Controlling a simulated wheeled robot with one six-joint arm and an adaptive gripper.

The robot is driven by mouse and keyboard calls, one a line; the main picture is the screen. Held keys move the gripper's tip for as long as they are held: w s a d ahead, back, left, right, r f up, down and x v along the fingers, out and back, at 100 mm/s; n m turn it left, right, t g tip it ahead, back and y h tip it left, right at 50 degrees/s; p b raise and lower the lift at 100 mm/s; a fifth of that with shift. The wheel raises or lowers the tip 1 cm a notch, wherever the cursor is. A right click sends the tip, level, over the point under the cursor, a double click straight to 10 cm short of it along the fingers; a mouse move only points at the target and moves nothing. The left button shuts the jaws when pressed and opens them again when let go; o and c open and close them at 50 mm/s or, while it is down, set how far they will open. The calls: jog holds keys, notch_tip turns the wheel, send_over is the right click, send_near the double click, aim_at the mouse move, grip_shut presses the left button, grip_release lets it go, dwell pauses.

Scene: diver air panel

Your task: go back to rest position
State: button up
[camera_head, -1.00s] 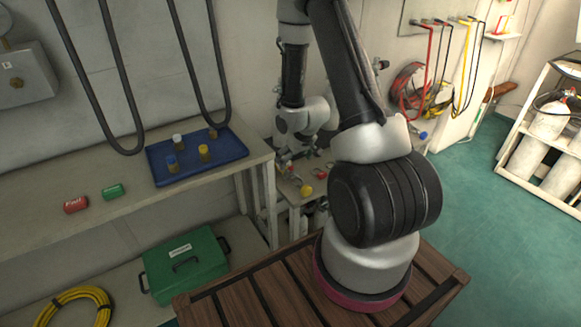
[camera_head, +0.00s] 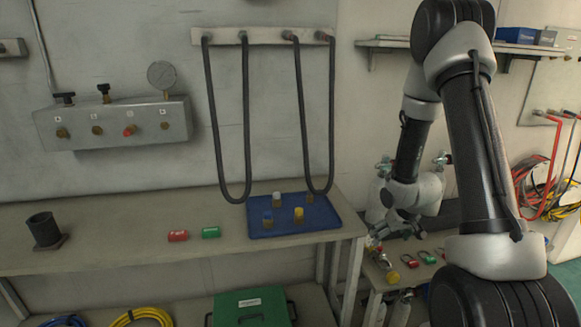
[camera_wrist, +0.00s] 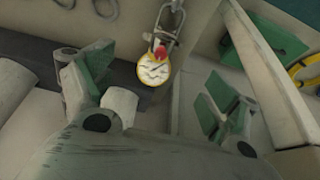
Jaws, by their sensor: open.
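My gripper (camera_wrist: 165,100) is open in the wrist view, its two green-padded fingers wide apart. Nothing is held between them. Beyond the fingers the wrist view shows a round yellow-rimmed gauge or tag (camera_wrist: 152,70) with a red spot, below a metal fitting. In the head view my arm stands at the right, bent downward, with my gripper (camera_head: 378,238) near the right end of the bench, above a lower side table. The fingertips are small and partly hidden there.
A blue tray (camera_head: 330,224) with several capped fittings lies on the bench (camera_head: 110,262). Red (camera_head: 178,236) and green (camera_head: 211,232) cylinders lie left of it. Padlocks (camera_head: 427,257) and a yellow item (camera_head: 393,277) lie on the side table. Black hoses (camera_head: 216,130) hang above the tray.

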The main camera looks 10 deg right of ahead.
jog(key=s+r+g+h, duration=0.1)
jog(key=s+r+g, duration=0.35)
jog(key=s, duration=0.75)
jog(key=s+a+r+t, duration=0.1)
jog(key=s+r, duration=0.3)
jog(key=r, duration=0.5)
jog(key=s+a+r+t, duration=0.2)
jog(key=s+a+r, duration=0.2)
jog(key=r, duration=0.6)
jog(key=s+a+r+t, duration=0.1)
jog(key=s+a+r, duration=0.1)
jog(key=s+r, duration=0.4)
notch_tip(320, 180, up, 4)
jog(key=shift+a+f+y, duration=0.1)
jog(key=shift+a+y, duration=0.1)
jog(key=shift+y, duration=0.2)
